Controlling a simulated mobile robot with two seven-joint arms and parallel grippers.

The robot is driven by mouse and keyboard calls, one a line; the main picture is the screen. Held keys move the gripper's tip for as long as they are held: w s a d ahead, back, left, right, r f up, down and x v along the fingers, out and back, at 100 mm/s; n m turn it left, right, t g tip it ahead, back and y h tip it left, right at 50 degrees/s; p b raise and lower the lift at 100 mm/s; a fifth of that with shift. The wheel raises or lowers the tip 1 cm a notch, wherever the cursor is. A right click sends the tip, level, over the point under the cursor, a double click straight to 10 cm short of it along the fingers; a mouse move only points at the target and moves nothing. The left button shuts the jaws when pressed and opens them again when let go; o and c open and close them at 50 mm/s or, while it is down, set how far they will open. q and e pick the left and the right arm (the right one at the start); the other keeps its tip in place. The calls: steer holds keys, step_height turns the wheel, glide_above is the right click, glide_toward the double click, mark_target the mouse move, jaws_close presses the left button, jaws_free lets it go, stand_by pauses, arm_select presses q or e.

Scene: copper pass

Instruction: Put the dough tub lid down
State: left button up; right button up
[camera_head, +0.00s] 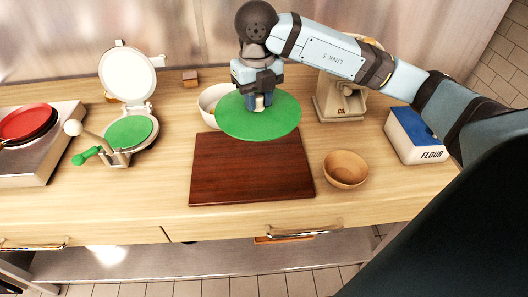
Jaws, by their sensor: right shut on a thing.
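The dough tub lid (262,122) is a flat green disc in the head view. My right gripper (261,98) comes down from above and is shut on its raised middle handle. The lid is held over the back part of a dark wooden board (250,175) and covers part of a white bowl (209,103) behind it. I cannot tell exactly how high the lid hangs above the board. My left gripper does not show.
An open press with a green plate (129,132) stands left of the board. A red pan (27,122) sits on a stove at the far left. A wooden bowl (345,169) and a flour box (413,136) stand to the right. Bare counter lies left of the board.

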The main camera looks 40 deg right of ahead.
step_height(320, 180, down, 15)
steer(key=shift+w+r+p, duration=0.15)
steer(key=shift+r+p, duration=0.05)
steer(key=shift+p, duration=0.25)
steer(key=shift+f, duration=2.25)
steer(key=shift+f, duration=0.2)
steer(key=o, duration=0.9)
steer(key=shift+r, duration=0.1)
steer(key=shift+r+p, duration=0.25)
steer(key=shift+p, duration=0.05)
step_height(320, 180, up, 12)
steer(key=shift+f+b, duration=0.1)
steer(key=shift+b, duration=0.4)
